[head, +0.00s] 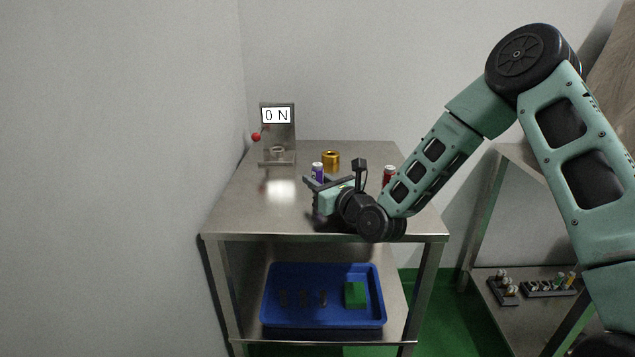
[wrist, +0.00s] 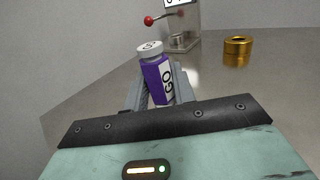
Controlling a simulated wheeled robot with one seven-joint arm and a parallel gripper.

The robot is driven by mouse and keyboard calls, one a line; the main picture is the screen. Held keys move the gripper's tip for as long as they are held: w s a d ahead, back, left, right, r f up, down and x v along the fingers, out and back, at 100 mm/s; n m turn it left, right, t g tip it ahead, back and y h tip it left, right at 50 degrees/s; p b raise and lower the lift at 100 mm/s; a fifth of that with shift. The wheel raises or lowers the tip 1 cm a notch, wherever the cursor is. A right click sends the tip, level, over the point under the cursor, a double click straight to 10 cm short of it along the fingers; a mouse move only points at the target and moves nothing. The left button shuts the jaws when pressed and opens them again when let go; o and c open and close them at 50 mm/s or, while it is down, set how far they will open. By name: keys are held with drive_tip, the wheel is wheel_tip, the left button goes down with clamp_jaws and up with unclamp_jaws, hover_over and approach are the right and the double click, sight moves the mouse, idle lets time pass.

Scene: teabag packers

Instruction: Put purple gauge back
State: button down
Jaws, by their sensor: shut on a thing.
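The purple gauge (wrist: 156,75) is a small cylinder with a pale grey cap and a white label reading "GO". It also shows in the head view (head: 317,172), above the steel table. My gripper (wrist: 158,90) is shut on the purple gauge, with a finger on each side of it. The gauge leans slightly in the wrist view. In the head view my gripper (head: 316,183) is over the middle of the table. Whether the gauge's bottom touches the table is hidden.
A stand with an "ON" sign (head: 278,116) and red-knobbed lever (head: 256,137) is at the table's back. A gold ring (head: 331,159) and a red can-like object (head: 389,174) stand on the steel table (head: 250,205). A blue tray (head: 325,317) lies below. Racks (head: 548,288) sit lower right.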

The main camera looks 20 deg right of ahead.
drive_tip(key=shift+f, duration=0.15)
drive_tip(key=c, duration=1.1)
unclamp_jaws()
drive_tip(key=shift+c, duration=0.2)
drive_tip(key=shift+r, duration=0.2)
drive_tip(key=v, duration=1.2)
